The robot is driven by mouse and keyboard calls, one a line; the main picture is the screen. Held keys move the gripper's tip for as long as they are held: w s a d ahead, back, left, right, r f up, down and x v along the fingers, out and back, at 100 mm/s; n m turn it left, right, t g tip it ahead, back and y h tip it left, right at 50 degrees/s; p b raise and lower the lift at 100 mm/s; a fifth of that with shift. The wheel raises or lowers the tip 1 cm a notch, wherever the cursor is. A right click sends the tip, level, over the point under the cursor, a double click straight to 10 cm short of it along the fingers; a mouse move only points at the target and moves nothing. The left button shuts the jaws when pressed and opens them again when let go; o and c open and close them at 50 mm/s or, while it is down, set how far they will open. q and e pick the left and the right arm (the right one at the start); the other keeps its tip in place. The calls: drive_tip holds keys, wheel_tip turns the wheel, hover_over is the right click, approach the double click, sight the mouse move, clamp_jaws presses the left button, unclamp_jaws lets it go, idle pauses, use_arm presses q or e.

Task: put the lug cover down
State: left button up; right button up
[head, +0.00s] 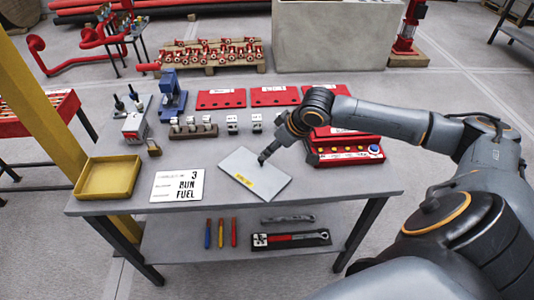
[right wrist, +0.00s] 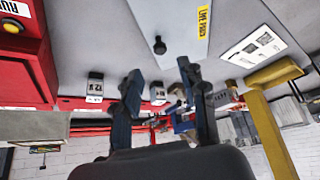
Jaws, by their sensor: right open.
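The lug cover, a flat light grey plate with a yellow label (head: 238,168), lies on the grey table top at the front middle in the head view. In the right wrist view the plate (right wrist: 178,15) shows its label and a small dark knob (right wrist: 159,45). My right gripper (head: 264,158) reaches in from the right over the plate. In the right wrist view its two fingers (right wrist: 163,78) are spread with nothing between them, and the knob is apart from them. My left gripper is not in view.
A "RUN FUEL" card (head: 177,186) and a yellow tray (head: 108,178) lie left of the plate. A red control box (head: 345,150) stands to its right. Small metal blocks, a padlock (head: 153,148) and a blue device (head: 171,95) are behind. The front strip is clear.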

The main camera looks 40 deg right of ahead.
drive_tip(key=v, duration=0.4)
idle(0.4)
